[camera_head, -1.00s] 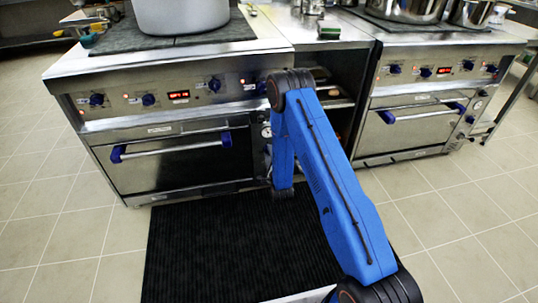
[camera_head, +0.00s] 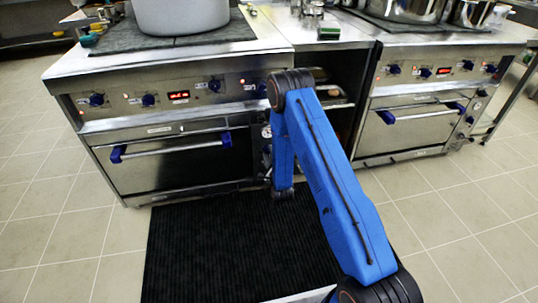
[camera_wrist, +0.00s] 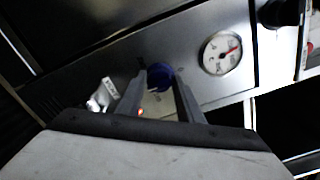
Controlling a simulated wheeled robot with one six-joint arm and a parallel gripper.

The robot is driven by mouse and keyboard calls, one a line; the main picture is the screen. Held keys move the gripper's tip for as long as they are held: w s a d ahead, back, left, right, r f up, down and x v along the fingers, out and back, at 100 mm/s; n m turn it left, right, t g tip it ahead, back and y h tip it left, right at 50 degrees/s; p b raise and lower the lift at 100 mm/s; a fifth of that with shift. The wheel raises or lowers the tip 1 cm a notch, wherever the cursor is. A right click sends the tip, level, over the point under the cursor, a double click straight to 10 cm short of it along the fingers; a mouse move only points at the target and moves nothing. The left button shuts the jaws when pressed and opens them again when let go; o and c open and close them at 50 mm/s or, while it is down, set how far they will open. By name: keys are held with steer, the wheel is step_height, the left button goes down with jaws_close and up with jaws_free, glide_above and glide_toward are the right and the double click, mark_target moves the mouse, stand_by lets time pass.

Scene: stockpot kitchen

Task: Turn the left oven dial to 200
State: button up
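The left oven (camera_head: 180,165) stands under a steel range front at the left in the head view, with a red display (camera_head: 179,95) whose digits I cannot read. My gripper (camera_wrist: 160,82) is in the wrist view, with a finger on each side of a blue dial (camera_wrist: 160,75). The fingertips appear to press on the dial's sides. A round white gauge (camera_wrist: 222,52) with a red needle is right of the dial. In the head view my blue arm hides my gripper and this dial. The dial's pointer and scale are not readable.
More blue knobs (camera_head: 149,100) line the upper panel. A blue-ended door handle (camera_head: 170,147) crosses the left oven. A second oven (camera_head: 410,125) stands at the right, past open shelves (camera_head: 335,100). A black mat (camera_head: 205,250) lies on the tiled floor.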

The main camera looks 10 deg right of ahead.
steer(key=shift+o, duration=1.4)
steer(key=shift+s, duration=0.1)
steer(key=s, duration=1.7)
steer(key=shift+s, duration=0.1)
